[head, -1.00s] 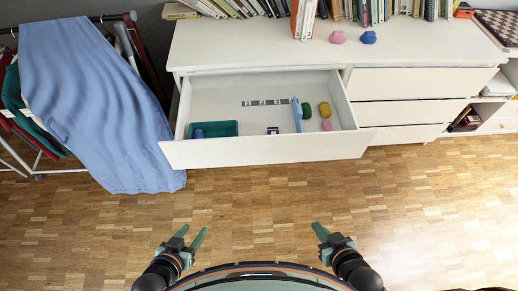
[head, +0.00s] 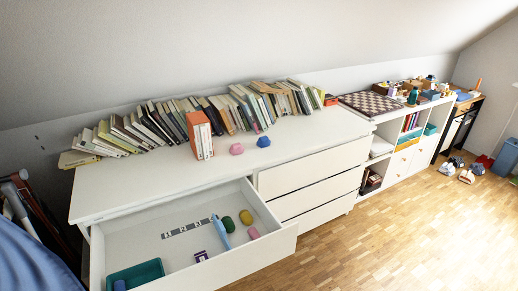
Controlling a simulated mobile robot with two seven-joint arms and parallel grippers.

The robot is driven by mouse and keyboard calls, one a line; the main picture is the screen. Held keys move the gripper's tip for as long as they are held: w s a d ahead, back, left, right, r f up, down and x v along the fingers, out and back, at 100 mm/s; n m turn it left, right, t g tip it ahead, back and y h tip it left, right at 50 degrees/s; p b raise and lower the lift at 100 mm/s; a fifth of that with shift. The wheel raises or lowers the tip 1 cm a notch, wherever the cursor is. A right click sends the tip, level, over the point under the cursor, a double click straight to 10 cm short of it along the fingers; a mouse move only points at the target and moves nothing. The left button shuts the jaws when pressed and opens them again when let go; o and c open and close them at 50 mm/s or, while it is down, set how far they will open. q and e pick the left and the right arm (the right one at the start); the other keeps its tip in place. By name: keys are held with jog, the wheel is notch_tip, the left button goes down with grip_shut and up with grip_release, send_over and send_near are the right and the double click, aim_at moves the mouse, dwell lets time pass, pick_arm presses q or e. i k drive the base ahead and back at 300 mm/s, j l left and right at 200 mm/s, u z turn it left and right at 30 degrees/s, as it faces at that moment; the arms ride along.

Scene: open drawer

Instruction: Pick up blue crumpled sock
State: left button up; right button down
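A small blue crumpled lump, which looks like the blue crumpled sock (head: 263,142), lies on top of the white dresser (head: 310,133). A similar pink crumpled lump (head: 237,149) lies just left of it, apart from it. Neither of my grippers is in the head view now, so their state is hidden.
The dresser's top left drawer (head: 270,254) is pulled open; it holds a teal tray (head: 136,275), a light blue item (head: 221,233) and small coloured objects. A row of books (head: 190,118) stands behind the sock. Shelves (head: 405,150) stand right; the wooden floor (head: 400,225) is clear in front.

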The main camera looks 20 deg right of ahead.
aim_at(263, 141)
jog(key=i+l, duration=0.15)
jog(key=l, duration=0.25)
jog(key=i+l+z, duration=0.1)
jog(key=l, duration=0.3)
jog(key=i+l, duration=0.45)
jog(key=l, duration=0.3)
jog(key=i+l+z, duration=0.1)
jog(key=l, duration=0.3)
jog(key=i+l, duration=0.3)
jog(key=l+z, duration=0.05)
